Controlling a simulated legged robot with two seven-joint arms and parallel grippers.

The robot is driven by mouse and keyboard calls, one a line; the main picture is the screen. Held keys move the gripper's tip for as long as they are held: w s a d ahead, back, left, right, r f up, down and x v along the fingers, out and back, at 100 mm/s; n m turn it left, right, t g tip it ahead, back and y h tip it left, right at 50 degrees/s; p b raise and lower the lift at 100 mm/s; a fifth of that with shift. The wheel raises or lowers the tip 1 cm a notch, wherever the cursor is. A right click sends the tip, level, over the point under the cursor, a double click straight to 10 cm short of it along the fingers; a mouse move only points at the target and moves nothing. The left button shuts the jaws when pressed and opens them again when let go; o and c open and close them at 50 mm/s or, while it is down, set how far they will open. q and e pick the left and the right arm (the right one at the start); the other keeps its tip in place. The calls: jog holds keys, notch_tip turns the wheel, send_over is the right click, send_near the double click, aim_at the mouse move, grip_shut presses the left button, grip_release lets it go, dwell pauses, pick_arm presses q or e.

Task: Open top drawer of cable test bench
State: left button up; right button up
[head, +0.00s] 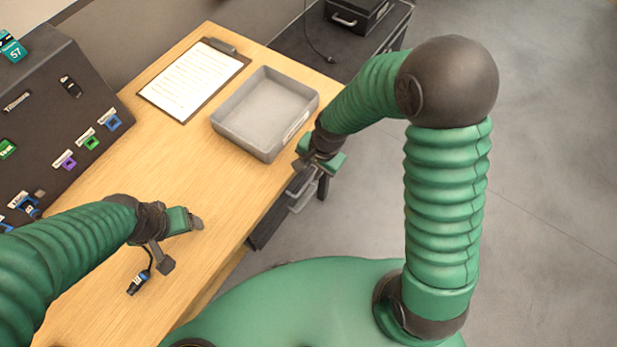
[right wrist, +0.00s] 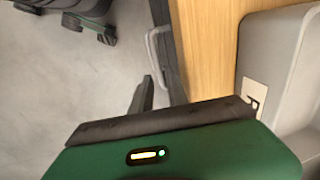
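The cable test bench has a wooden top (head: 215,180). Under its right edge, the drawer unit (head: 264,228) shows dark with grey handles (head: 303,199), partly hidden by my right arm. In the right wrist view, a grey bar handle (right wrist: 152,52) stands out from the dark front beside the bench edge. My right gripper (head: 318,160) is just above and outside the handles, with no visible contact; its finger gap is unclear. My left gripper (head: 184,243) is open and empty over the bench, its fingers apart, near a short black cable connector (head: 138,283).
A grey tray (head: 222,122) sits at the bench's right edge, close to my right gripper. A clipboard (head: 190,82) lies behind it. A dark panel with coloured ports (head: 52,118) stands left. A dark cart (head: 335,52) stands behind. The floor (head: 545,200) at right is clear.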

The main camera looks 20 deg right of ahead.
aim_at(310, 179)
jog(key=f, duration=0.5)
jog(key=shift+w+f+b, duration=0.1)
jog(key=shift+w+b, duration=0.2)
jog(key=shift+b, duration=0.1)
jog(key=shift+a, duration=0.5)
jog(key=shift+d, duration=0.2)
grip_shut()
jog(key=shift+d, duration=0.2)
jog(key=shift+w+a, duration=0.1)
jog(key=shift+a, duration=0.05)
jog(key=shift+w, duration=0.1)
